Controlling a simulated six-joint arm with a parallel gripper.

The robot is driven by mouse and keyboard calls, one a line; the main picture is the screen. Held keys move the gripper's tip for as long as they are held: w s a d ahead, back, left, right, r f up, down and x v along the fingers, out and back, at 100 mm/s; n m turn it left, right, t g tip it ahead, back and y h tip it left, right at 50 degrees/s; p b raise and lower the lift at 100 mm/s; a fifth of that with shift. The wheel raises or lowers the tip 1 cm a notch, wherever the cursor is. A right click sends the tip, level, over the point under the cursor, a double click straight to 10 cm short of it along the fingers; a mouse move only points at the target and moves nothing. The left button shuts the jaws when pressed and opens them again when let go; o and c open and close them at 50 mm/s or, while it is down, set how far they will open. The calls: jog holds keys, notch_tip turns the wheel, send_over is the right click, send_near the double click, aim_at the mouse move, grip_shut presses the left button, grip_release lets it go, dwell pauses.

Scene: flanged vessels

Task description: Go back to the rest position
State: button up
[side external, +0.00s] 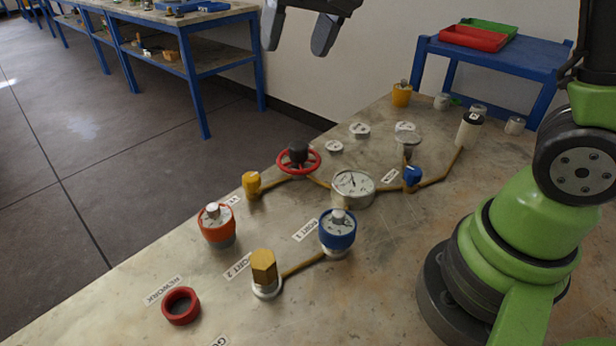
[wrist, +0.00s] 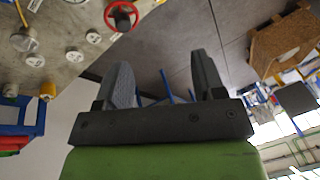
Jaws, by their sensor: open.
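My gripper (side external: 298,30) is open and empty, high above the back of the worktable, at the top of the side view. In the wrist view its two grey fingers (wrist: 165,85) stand apart with nothing between them. The work surface below holds an orange-capped vessel (side external: 217,226), a blue-capped vessel (side external: 338,231) and a brass hex fitting (side external: 264,272) on a white flange. A red handwheel (side external: 298,160) and a round gauge (side external: 353,188) sit on the brass pipework behind them. The gripper touches none of these.
A red ring (side external: 181,306) lies by the REWORK label at the front left. Several small white and yellow parts stand along the back edge. A blue side table (side external: 490,58) carries red and green trays (side external: 474,37). The air around my gripper is clear.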

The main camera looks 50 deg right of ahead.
jog(key=s+d+r+t, duration=0.1)
jog(key=s+t, duration=0.2)
jog(key=s, duration=1.4)
jog(key=shift+s+r+n+t+y, duration=0.15)
jog(key=shift+s+n+t+y, duration=0.15)
jog(key=shift+n+t, duration=0.1)
jog(key=shift+d, duration=0.1)
dwell(0.5)
